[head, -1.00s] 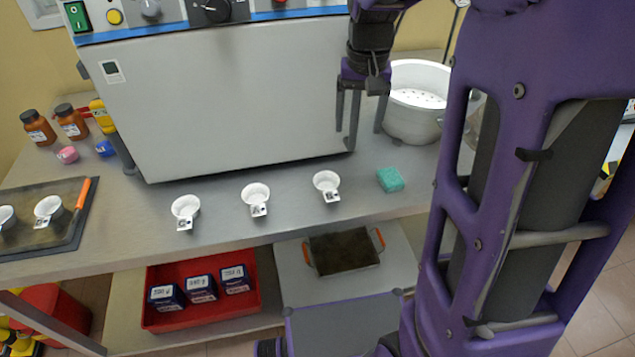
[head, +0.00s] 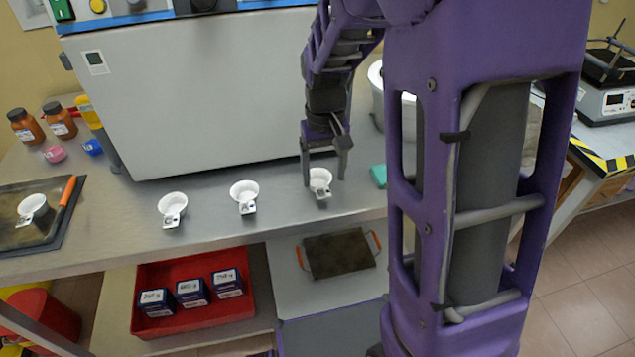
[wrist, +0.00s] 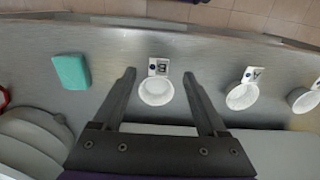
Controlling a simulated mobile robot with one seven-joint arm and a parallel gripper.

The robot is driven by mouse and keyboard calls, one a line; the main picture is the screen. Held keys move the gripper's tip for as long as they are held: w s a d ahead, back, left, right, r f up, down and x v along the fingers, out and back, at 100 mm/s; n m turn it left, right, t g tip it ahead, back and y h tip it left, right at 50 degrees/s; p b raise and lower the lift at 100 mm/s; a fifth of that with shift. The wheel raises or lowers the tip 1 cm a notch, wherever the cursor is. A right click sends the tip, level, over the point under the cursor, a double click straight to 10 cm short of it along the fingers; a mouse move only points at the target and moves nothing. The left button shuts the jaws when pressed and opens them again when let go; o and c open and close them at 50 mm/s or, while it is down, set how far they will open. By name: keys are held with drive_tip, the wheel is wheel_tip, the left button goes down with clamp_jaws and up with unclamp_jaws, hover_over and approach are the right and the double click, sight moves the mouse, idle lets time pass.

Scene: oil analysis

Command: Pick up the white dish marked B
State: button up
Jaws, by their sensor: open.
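The white dish marked B (wrist: 156,93) is a small round cup with a square tab reading "B". It stands upright on the grey bench, and in the head view it is the rightmost of three dishes (head: 320,184). My gripper (head: 324,172) is open above it, with one finger to each side of the dish in the picture. In the wrist view the dish shows between the open fingers of my gripper (wrist: 159,76). The fingers hold nothing, and I cannot tell whether they touch it.
The dish marked A (wrist: 242,95) stands beside it, with another dish (head: 171,206) beyond. A teal sponge (wrist: 72,71) lies on the other side. A large grey oven (head: 190,95) stands behind; a pale pot (head: 376,90) is near. A dark tray (head: 14,206) lies far left.

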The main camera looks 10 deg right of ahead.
sight(325, 195)
drive_tip(key=shift+d+f+b, duration=0.1)
drive_tip(key=shift+f+b, duration=0.6)
drive_tip(key=shift+f, duration=2.05)
clamp_jaws()
